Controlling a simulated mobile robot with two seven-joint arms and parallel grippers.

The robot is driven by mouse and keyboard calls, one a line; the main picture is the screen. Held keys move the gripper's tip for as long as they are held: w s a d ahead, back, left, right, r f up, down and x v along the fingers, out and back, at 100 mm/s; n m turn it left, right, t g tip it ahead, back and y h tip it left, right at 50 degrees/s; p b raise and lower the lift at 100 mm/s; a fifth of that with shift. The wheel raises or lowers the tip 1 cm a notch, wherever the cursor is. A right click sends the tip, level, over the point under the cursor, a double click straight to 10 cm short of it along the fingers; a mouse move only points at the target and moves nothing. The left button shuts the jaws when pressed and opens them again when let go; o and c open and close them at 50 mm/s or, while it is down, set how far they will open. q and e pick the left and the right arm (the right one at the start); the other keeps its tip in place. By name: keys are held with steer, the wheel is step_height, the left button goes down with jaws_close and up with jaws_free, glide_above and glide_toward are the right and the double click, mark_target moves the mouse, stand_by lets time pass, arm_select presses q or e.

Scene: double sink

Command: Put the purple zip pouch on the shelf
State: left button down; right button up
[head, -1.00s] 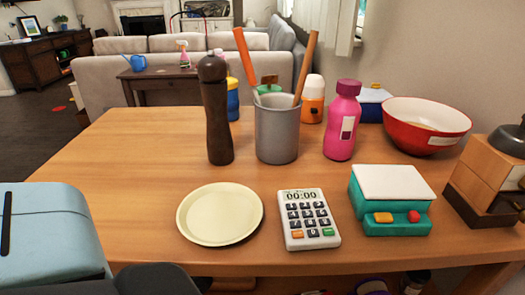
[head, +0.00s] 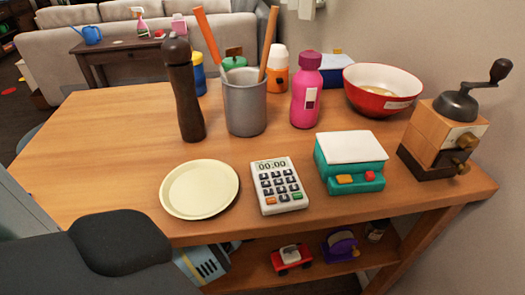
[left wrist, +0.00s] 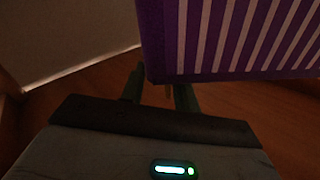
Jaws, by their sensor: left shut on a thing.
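The purple zip pouch (left wrist: 230,40) has white stripes and fills the upper right of the left wrist view. My left gripper (left wrist: 160,90) is shut on its lower edge; the grip itself is dark and partly hidden. I cannot make out the pouch in the head view, where a dark part of my arm covers the lower left. A wooden shelf (head: 318,268) runs under the table top, and its left part is hidden behind my arm. My right gripper is not in view.
On the shelf are a red toy car (head: 291,258), a purple dispenser-like object (head: 340,245), a small dark jar (head: 376,230) and a pale blue object (head: 203,263). The table top (head: 105,150) above holds a plate (head: 199,189), calculator (head: 277,185), scale (head: 350,160) and grinder (head: 445,135).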

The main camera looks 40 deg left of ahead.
arm_select(q)
step_height(320, 180, down, 4)
steer(key=shift+r+b, duration=0.1)
steer(key=shift+b, duration=0.65)
steer(key=shift+f+b, duration=0.3)
steer(key=shift+f, duration=0.15)
steer(key=shift+f+b, duration=1.1)
steer(key=shift+f, duration=0.8)
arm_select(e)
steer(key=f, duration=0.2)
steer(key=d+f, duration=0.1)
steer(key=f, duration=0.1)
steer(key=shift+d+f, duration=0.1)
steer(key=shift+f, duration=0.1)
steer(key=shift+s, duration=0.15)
